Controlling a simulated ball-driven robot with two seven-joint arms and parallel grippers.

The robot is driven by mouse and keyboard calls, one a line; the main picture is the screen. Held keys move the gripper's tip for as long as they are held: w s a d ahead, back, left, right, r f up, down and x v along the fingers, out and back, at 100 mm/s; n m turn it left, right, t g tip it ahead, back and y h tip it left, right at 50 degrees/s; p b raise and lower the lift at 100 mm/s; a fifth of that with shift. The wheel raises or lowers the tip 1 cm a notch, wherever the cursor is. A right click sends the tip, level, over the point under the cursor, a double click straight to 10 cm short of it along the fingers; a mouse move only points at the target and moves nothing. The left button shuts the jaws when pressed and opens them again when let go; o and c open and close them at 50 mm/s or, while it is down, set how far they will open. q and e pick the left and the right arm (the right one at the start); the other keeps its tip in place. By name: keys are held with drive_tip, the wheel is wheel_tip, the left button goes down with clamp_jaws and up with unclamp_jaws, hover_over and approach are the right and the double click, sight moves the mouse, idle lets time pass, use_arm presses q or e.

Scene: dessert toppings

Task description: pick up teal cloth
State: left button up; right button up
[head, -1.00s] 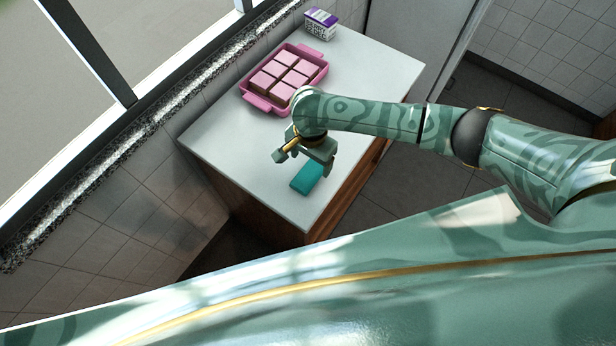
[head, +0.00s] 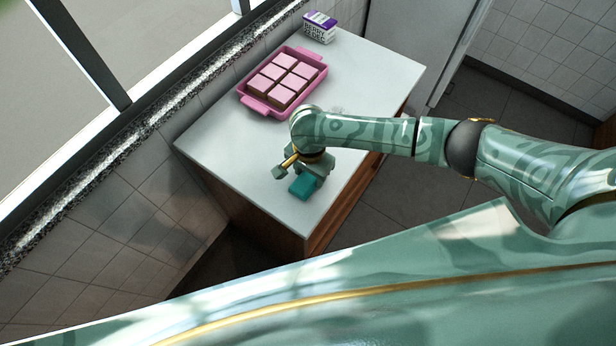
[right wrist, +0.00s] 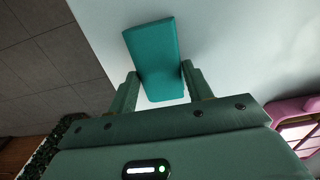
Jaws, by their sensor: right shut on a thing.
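The teal cloth (head: 302,187) is a small folded rectangle at the near end of the white counter top (head: 222,140). It also shows in the right wrist view (right wrist: 153,50), with its near end between the two fingers. My right gripper (head: 298,176) is over the cloth and shut on it; in the right wrist view the fingers (right wrist: 158,88) stand on either side of it. Part of the cloth is hidden under the gripper in the head view. I cannot tell whether the cloth touches the counter. My left gripper is not in view.
A pink tray (head: 252,101) with several pink-topped cake squares (head: 283,77) stands further back on the counter. A purple and white box (head: 320,27) is at the back corner. A tiled wall and window ledge run along the left. The counter's middle right is clear.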

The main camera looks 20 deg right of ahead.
sight(309, 177)
drive_tip(key=shift+r, duration=0.1)
drive_tip(key=shift+r, duration=0.25)
wheel_tip(309, 177, up, 2)
drive_tip(key=shift+r+p, duration=0.25)
drive_tip(key=shift+p, duration=0.6)
drive_tip(key=s+d+r+p, duration=0.6)
drive_tip(key=s+d+r, duration=0.3)
drive_tip(key=d, duration=0.1)
drive_tip(key=shift+d+r, duration=0.4)
drive_tip(key=shift+w, duration=0.1)
